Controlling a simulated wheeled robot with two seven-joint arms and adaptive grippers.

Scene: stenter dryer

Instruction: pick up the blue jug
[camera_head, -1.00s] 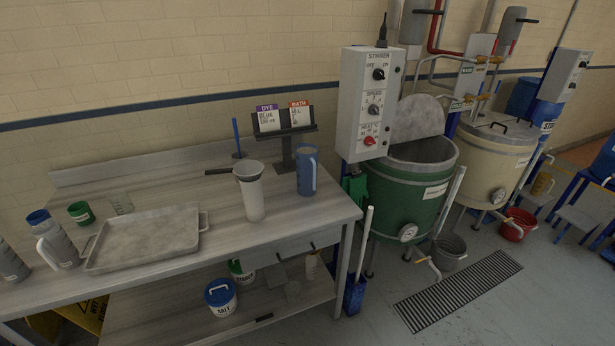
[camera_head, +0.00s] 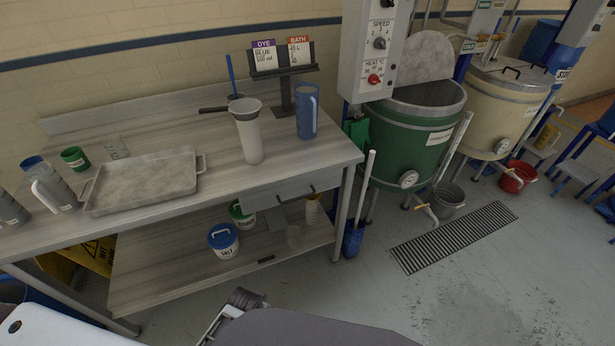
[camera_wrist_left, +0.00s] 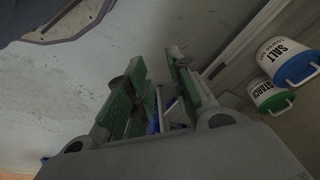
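The blue jug (camera_head: 307,112) stands upright near the right back part of the grey worktable (camera_head: 215,190), its handle toward the right. A white measuring cylinder with a strainer on top (camera_head: 248,135) stands just left of it. My left gripper (camera_wrist_left: 155,85) shows in the left wrist view with its green-padded fingers apart and nothing between them. It is low, over the floor near the lower shelf, well away from the jug. Parts of my own arms show at the bottom of the head view. My right gripper is not seen.
A card stand (camera_head: 284,75) is behind the jug. A salt tub (camera_head: 223,240) sits below. A green vat (camera_head: 405,135) stands right.

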